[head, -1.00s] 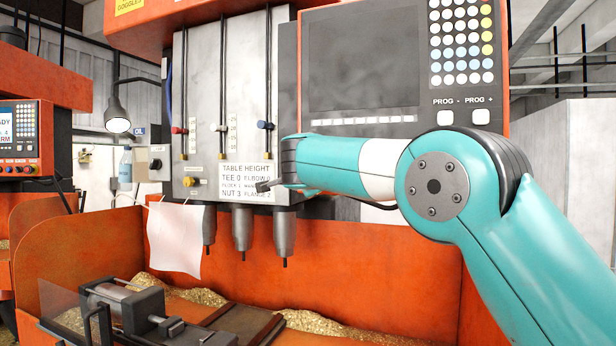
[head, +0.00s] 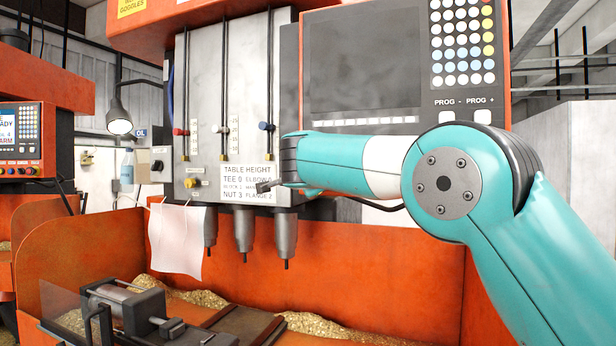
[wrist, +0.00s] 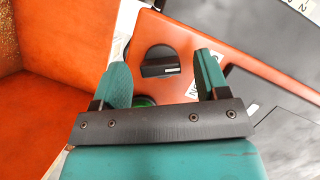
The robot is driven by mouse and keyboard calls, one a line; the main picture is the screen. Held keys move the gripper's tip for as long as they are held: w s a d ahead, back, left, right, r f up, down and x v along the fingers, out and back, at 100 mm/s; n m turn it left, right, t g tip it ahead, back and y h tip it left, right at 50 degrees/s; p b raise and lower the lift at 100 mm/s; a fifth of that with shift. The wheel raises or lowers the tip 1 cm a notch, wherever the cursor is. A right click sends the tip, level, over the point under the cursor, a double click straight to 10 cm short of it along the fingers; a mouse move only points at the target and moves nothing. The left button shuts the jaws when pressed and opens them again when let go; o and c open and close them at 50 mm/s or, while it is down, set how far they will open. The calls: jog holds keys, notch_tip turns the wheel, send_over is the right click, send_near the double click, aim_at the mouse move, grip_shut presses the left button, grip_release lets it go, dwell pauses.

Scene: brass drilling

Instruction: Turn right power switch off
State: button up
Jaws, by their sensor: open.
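In the wrist view, a black rotary switch (wrist: 158,66) with a pale mark on its bar sits on an orange panel. My gripper (wrist: 162,60) is open, its two green fingers apart, with the switch between and beyond their tips. I see no clear contact. A green button (wrist: 145,101) is partly hidden behind the gripper's black bar. In the head view, this switch does not show, and my gripper is mostly hidden by my wrist; only a small grey piece shows at its end.
A drilling machine with a control screen (head: 362,62) and spindles (head: 243,232) stands ahead. Another dark knob (head: 157,166) is on a grey box at left. A vise (head: 140,308) sits below among brass chips. A hanging sheet (head: 176,242) is left of the spindles.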

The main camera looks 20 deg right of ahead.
jog(key=b+v, duration=0.6)
jog(key=v, duration=1)
jog(key=shift+s+b, duration=0.15)
jog(key=shift+b, duration=0.15)
jog(key=shift+r, duration=0.1)
jog(key=s+f+n+g+y, duration=0.3)
jog(key=s+f+n+g, duration=0.15)
jog(key=f+n, duration=0.4)
jog(key=s+f+n+g+y, duration=0.3)
jog(key=s+f+n, duration=0.2)
jog(key=f, duration=0.7)
jog(key=s+f+n+g+y, duration=0.1)
jog(key=s+f+n+g, duration=0.3)
jog(key=s+f, duration=0.3)
jog(key=s+f+n+g+y, duration=0.1)
jog(key=s+f+n+g, duration=0.2)
jog(key=s, duration=1.3)
notch_tip(320, 180, down, 4)
jog(key=shift+s+n+g+y, duration=0.3)
jog(key=shift+s+n+g, duration=0.1)
jog(key=shift+n, duration=0.65)
jog(key=shift+c, duration=0.5)
